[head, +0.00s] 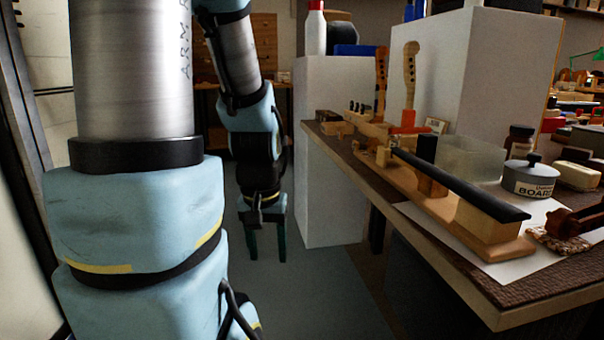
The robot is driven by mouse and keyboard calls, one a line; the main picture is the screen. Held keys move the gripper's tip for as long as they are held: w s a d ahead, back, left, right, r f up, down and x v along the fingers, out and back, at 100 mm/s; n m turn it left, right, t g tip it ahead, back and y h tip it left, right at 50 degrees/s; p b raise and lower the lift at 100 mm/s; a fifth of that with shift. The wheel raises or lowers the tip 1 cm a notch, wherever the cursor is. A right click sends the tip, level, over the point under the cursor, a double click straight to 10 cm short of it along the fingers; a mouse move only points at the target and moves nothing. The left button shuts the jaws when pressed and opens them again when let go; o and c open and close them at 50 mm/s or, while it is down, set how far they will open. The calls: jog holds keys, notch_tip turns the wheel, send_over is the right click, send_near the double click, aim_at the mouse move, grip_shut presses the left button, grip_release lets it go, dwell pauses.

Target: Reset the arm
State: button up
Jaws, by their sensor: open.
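My gripper (268,248) hangs at the end of my arm in the head view, left of the workbench and above the grey floor. Its two dark fingers point down and stand apart, with nothing between them. My arm's large silver and light blue links fill the left of the view and hide what lies behind them. The gripper is clear of the bench and touches nothing that I can see.
The wooden bench (468,292) on the right carries a violin neck with a black fingerboard (455,185), a grey lidded pot (530,178) and a clear box (468,158). A white pedestal (325,190) stands behind my gripper. Grey floor (320,295) is free below.

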notch_tip(320, 180, up, 31)
jog(key=p, duration=2.9)
jog(key=shift+f, duration=0.1)
